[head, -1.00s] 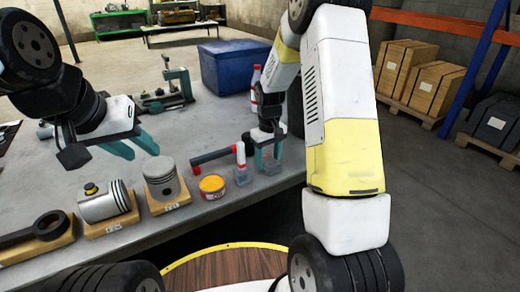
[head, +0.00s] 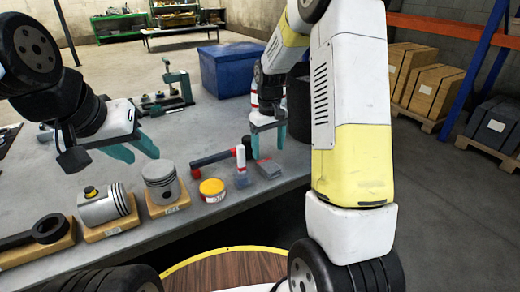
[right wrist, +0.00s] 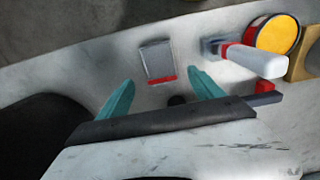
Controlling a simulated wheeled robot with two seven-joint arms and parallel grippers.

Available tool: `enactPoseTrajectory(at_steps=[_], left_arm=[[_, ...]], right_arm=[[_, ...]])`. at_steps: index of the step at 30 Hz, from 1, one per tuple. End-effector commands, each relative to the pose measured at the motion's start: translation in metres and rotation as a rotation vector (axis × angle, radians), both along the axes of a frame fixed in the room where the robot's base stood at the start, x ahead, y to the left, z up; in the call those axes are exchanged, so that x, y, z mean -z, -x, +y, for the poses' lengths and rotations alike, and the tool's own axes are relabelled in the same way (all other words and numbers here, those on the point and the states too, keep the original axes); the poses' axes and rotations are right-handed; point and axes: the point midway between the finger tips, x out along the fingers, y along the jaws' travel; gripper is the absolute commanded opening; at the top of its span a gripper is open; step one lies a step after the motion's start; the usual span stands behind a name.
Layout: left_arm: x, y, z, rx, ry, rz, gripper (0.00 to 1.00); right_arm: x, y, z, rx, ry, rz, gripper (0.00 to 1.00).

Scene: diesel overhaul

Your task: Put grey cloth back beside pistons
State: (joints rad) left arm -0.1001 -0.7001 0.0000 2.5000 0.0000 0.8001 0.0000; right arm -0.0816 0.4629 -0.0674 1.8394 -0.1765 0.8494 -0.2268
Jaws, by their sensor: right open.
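A small folded grey cloth with a red edge (head: 268,169) lies flat on the grey bench near its front edge, right of the pistons. In the right wrist view the cloth (right wrist: 157,61) lies just beyond and between the fingertips. My right gripper (head: 268,154) is open and empty above and behind the cloth. Its teal fingers also show in the right wrist view (right wrist: 167,86). My left gripper (head: 145,155) is open and empty above the bench behind the pistons.
A connecting rod (head: 42,231) lies on a block at far left.

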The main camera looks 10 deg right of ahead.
Motion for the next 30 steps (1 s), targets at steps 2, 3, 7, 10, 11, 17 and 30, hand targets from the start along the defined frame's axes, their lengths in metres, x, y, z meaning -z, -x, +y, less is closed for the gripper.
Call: enactPoseTrajectory(at_steps=[2,3,7,10,11,17,30], left_arm=[[0.000,0.000,0.000,0.000,0.000,0.000,0.36],[0.000,0.000,0.000,0.000,0.000,0.000,0.36],[0.000,0.000,0.000,0.000,0.000,0.000,0.36],[0.000,0.000,0.000,0.000,0.000,0.000,0.36],[0.000,0.000,0.000,0.000,0.000,0.000,0.36],[0.000,0.000,0.000,0.000,0.000,0.000,0.36],[0.000,0.000,0.000,0.000,0.000,0.000,0.36]], right_arm=[[-0.018,-0.001,0.000,0.000,-0.001,-0.005,0.76],[-0.025,-0.001,0.000,0.000,0.000,-0.004,0.76],[-0.042,-0.001,0.000,0.000,0.000,-0.002,0.76],[-0.051,0.000,0.000,0.001,0.000,-0.003,0.76],[-0.054,0.001,0.000,0.002,-0.001,-0.006,0.76],[-0.099,0.032,0.001,0.048,-0.038,-0.083,0.76],[-0.191,0.189,0.013,0.232,-0.212,-0.393,0.76]])
